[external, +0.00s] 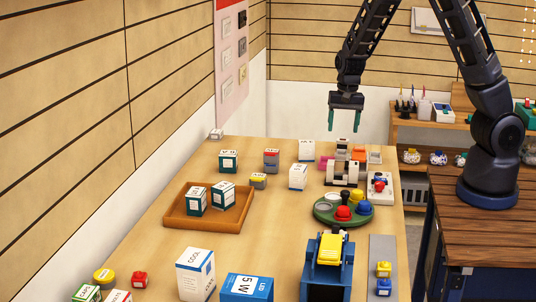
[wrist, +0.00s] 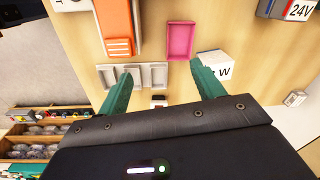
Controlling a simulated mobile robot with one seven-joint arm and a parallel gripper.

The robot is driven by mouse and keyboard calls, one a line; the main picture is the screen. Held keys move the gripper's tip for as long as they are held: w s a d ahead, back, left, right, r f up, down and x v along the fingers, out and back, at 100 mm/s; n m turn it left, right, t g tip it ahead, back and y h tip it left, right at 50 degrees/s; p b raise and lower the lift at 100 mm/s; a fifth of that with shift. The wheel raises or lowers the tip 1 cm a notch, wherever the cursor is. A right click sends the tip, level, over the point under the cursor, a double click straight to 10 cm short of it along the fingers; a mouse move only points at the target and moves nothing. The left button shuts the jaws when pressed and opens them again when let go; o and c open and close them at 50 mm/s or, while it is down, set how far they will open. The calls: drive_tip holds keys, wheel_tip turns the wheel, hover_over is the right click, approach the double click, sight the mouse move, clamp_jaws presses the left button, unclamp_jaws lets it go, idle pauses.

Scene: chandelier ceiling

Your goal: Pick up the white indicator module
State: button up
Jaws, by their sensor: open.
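My gripper (external: 345,120) hangs open and empty above the back of the table, its two green fingers pointing down. In the wrist view, the open fingers (wrist: 160,85) frame a small white piece with dark and reddish marks (wrist: 158,101), partly hidden by the gripper body. Another small whitish block (wrist: 295,98) lies apart to the right in the wrist view; it seems to be the small block (external: 216,134) at the table's back left corner. I cannot tell for sure which of these is the white indicator module. Neither touches the fingers.
Near the fingers are a white slotted tray (wrist: 130,77), a pink tray (wrist: 181,40), an orange piece (wrist: 115,30) and a white box (wrist: 213,70). A wooden tray (external: 170,217) with dark green boxes, a round green tray (external: 322,213) and a blue machine (external: 312,281) stand nearer the front.

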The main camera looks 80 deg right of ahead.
drive_tip(key=d+f+m+h, duration=0.2)
drive_tip(key=d, duration=0.4)
drive_tip(key=m+g+h, duration=0.1)
drive_tip(key=m+h, duration=0.1)
approach(342, 140)
drive_tip(key=shift+s+x, duration=0.15)
drive_tip(key=shift+x, duration=1.15)
drive_tip(key=shift+s+x, duration=0.15)
drive_tip(key=shift+x, duration=1.15)
drive_tip(key=shift+n, duration=0.3)
drive_tip(key=shift+w+x, duration=0.2)
drive_tip(key=shift+x, duration=2.35)
drive_tip(key=c, duration=1.1)
